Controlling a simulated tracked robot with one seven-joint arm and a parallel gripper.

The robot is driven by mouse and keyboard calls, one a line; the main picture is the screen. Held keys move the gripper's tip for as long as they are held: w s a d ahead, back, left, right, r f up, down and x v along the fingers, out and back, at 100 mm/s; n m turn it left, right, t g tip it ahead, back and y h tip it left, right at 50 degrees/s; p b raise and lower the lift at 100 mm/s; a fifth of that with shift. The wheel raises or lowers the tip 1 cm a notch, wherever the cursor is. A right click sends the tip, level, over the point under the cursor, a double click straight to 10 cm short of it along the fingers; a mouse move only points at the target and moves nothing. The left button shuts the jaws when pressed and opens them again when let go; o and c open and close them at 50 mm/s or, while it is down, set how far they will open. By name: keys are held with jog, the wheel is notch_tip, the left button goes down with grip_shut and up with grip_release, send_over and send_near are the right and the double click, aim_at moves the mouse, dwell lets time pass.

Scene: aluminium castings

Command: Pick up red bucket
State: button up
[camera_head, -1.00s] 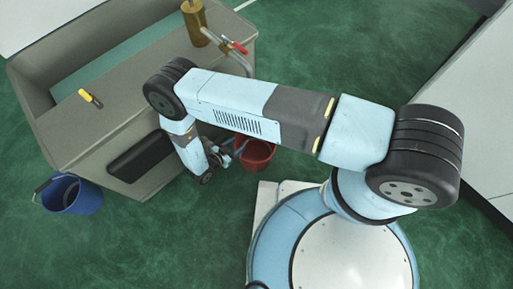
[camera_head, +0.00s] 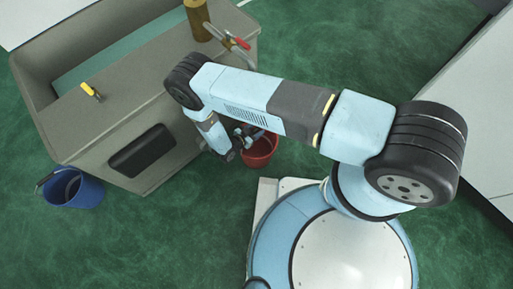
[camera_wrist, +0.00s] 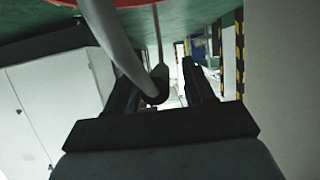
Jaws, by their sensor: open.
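The red bucket (camera_head: 262,152) stands on the green floor beside the grey sink unit, partly hidden by my arm. My gripper (camera_head: 241,140) is at the bucket's upper left side, small and partly hidden in the head view. In the wrist view, a strip of the red bucket (camera_wrist: 105,3) shows at the top edge. Its pale curved handle (camera_wrist: 110,40) comes down to a dark grip (camera_wrist: 157,84) that appears between the fingers of my open gripper (camera_wrist: 160,72). I cannot tell whether the fingers touch the handle.
The grey sink unit (camera_head: 85,130) with a dark pad on its front stands close to the left of my arm. A blue bucket (camera_head: 75,190) stands at its left end. A pale cabinet (camera_head: 480,110) is at the right. The floor in the lower left is clear.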

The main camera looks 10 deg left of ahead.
jog(key=shift+w+d+f, duration=0.15)
jog(key=shift+w+d, duration=0.05)
jog(key=shift+w, duration=0.1)
jog(key=shift+c, duration=0.4)
grip_shut()
